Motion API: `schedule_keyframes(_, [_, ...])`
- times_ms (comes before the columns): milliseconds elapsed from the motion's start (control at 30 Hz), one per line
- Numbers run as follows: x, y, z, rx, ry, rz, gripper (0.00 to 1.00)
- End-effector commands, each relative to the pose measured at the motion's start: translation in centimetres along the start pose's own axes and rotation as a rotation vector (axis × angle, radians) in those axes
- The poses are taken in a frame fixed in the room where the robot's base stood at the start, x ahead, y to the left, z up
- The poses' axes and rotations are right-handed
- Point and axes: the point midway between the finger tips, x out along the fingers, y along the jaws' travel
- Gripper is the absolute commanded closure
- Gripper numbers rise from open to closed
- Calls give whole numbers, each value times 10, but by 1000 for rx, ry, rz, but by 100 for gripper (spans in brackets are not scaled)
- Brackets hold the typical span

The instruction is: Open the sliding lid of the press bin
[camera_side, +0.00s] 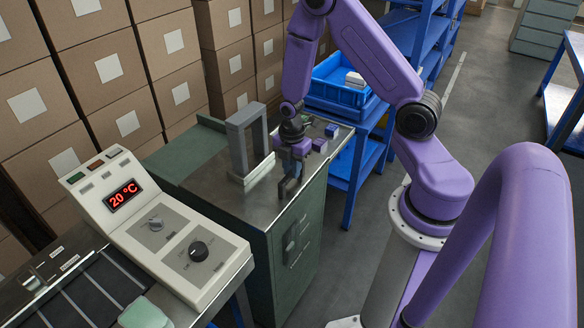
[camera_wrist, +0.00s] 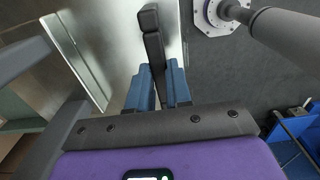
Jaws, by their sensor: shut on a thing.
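The green cabinet (camera_side: 262,258) with a bare steel top (camera_side: 212,163) looks like the press bin; I cannot tell the lid's edges for sure. In the wrist view the steel surface (camera_wrist: 115,40) fills the upper left, with a seam along its left side. A dark upright bar (camera_wrist: 151,30), which looks like the lid's handle, stands on the steel near its edge. My gripper (camera_wrist: 158,85) is shut on this bar, one blue-grey finger on each side.
A grey arch (camera_side: 240,140) stands on the steel top left of my gripper. A small blue block (camera_side: 331,131) lies behind. A control panel (camera_side: 155,215) reading 20 °C is at the left. Stacked cartons (camera_side: 105,70) and a blue shelf with a blue crate (camera_side: 338,93) are behind.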

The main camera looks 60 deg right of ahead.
Motion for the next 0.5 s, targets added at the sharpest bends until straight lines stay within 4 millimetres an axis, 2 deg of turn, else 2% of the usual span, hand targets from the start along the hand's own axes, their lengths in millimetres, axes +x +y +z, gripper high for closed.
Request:
schedule_keyframes(233, [0,24,0,-1,0,5,100])
schedule_keyframes(500, [0,83,0,0,-1,8,100])
